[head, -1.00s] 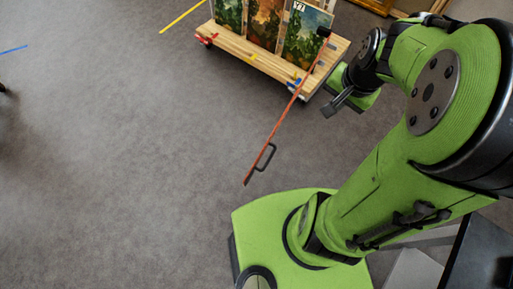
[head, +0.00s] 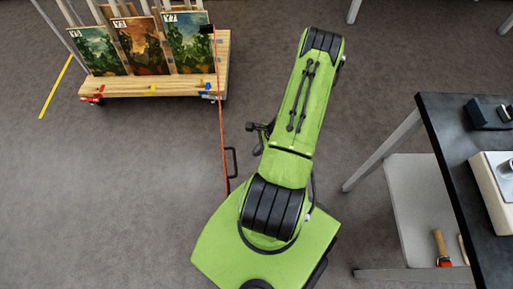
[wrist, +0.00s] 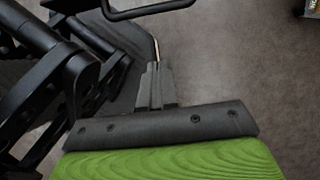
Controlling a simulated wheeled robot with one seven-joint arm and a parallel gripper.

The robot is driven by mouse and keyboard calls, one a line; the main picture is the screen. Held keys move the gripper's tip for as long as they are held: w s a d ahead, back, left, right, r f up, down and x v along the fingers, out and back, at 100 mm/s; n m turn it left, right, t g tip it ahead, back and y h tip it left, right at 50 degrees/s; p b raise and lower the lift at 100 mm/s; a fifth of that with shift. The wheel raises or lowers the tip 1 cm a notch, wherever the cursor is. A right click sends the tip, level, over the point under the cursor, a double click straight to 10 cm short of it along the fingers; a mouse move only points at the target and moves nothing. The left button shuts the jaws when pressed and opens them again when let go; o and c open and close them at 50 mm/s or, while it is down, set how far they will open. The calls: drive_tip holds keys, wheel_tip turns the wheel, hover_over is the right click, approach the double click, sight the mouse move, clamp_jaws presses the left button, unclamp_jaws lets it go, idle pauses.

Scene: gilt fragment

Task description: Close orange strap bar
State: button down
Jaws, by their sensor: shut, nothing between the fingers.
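The orange strap bar (head: 221,110) is a long thin bar swung out from the black joint (head: 206,29) at the painting cart's right end. It stretches toward my base, away from the cart's front. Its black U-shaped handle (head: 234,162) is near the free end, on the right side. My gripper (head: 250,126) is shut and empty, just right of the bar and a little cartward of the handle, apart from it in the picture. In the wrist view the shut fingers (wrist: 154,75) point up toward a black U-shaped bar (wrist: 150,12), seemingly the handle.
The wooden cart (head: 150,88) holds several upright paintings (head: 187,43). A black-topped table (head: 455,150) with a grey lower shelf (head: 415,215) stands at right. A yellow strip (head: 56,87) lies on the floor at left. The floor left of the bar is clear.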

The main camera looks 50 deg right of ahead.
drive_tip(key=w+a+f+b, duration=0.1)
drive_tip(key=w+a+f, duration=0.2)
drive_tip(key=w+a, duration=0.1)
drive_tip(key=shift+a+f, duration=0.15)
drive_tip(key=shift+f, duration=0.05)
